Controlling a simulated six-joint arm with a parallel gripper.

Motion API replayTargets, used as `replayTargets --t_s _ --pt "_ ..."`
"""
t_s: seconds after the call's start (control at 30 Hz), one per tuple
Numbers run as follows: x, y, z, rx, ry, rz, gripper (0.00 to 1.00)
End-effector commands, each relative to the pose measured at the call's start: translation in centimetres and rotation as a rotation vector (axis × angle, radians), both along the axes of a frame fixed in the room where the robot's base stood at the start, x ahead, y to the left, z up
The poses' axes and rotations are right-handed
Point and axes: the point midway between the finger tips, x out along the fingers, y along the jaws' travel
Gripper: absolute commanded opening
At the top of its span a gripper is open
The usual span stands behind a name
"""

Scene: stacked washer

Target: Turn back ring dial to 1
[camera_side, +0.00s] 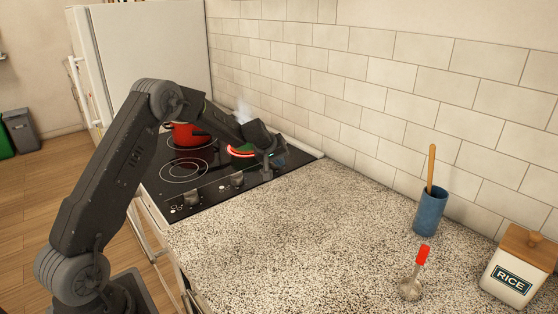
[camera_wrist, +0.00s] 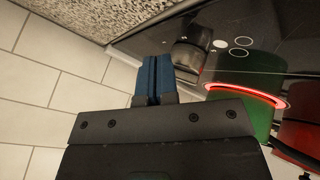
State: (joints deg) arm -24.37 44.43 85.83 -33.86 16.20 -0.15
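The black glass stovetop (camera_side: 206,186) has a row of silver-and-black dials along its edge by the counter. Two dials, one nearer the front (camera_side: 190,198) and one in the middle (camera_side: 237,180), show clearly in the side view. In the wrist view a dial (camera_wrist: 190,50) with white ring marks beside it stands just right of my fingertips. My gripper (camera_wrist: 153,80) has its blue fingers together with a thin seam and nothing between them. In the side view my gripper (camera_side: 279,160) is low over the back end of the row, hiding that part. Contact with the dial is unclear.
A green pot (camera_wrist: 258,116) sits on a red-glowing burner (camera_wrist: 246,93) close to my gripper; steam rises there. A red pot (camera_side: 187,135) stands farther left. The tiled wall (camera_side: 400,75) is close behind.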

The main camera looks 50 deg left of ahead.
Motion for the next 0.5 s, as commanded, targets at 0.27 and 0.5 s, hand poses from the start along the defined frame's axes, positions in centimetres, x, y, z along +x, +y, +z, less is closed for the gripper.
replayTargets --t_s 0.27,0.5 --pt "-0.2 0.0 -0.6 -0.003 0.01 -0.004 0.0" --pt "-0.4 1.1 -0.6 -0.001 0.009 0.0 0.0"
